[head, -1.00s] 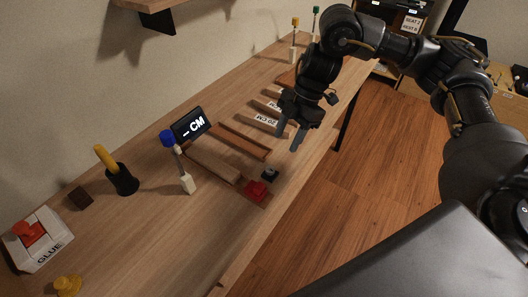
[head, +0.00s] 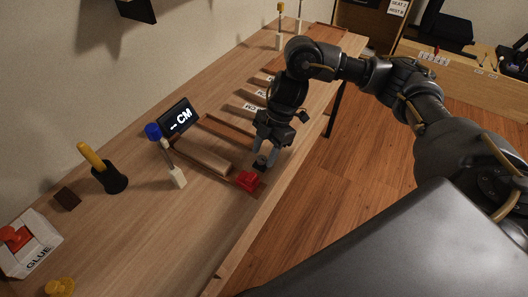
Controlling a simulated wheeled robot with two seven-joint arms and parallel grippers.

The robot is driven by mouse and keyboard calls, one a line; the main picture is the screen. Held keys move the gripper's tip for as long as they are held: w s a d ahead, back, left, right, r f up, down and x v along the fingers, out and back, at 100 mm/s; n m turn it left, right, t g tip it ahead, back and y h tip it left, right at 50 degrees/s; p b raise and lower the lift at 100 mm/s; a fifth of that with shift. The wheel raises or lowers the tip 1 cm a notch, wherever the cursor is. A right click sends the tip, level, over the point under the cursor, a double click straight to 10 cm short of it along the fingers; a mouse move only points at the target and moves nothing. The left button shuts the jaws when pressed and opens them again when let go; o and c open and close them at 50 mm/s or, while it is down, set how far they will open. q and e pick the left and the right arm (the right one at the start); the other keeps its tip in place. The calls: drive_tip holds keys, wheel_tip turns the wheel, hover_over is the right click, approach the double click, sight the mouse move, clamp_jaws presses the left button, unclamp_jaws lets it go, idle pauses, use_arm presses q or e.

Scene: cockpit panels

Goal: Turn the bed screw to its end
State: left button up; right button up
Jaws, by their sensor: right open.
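My right gripper (head: 268,155) is open at the front edge of the bench, pointing down. Its fingertips are at a small dark knob (head: 261,164), which may be the bed screw; they partly hide it. I cannot tell whether they touch it. A red block (head: 248,181) sits just in front of the knob at the near end of a wooden frame bed (head: 226,133). A light wooden bar (head: 203,155) lies in the bed. My left gripper is not in view.
A blue-topped stick (head: 166,150), a yellow-handled tool in a dark holder (head: 104,172) and a glue box (head: 29,246) stand at left. Labelled wooden pieces (head: 255,108) lie farther back.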

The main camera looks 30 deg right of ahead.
drive_tip(key=shift+f, duration=0.25)
drive_tip(key=shift+c, duration=1)
drive_tip(key=c, duration=0.8)
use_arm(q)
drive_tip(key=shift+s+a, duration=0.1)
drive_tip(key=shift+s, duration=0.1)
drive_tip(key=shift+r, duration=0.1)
use_arm(e)
drive_tip(key=shift+r, duration=0.1)
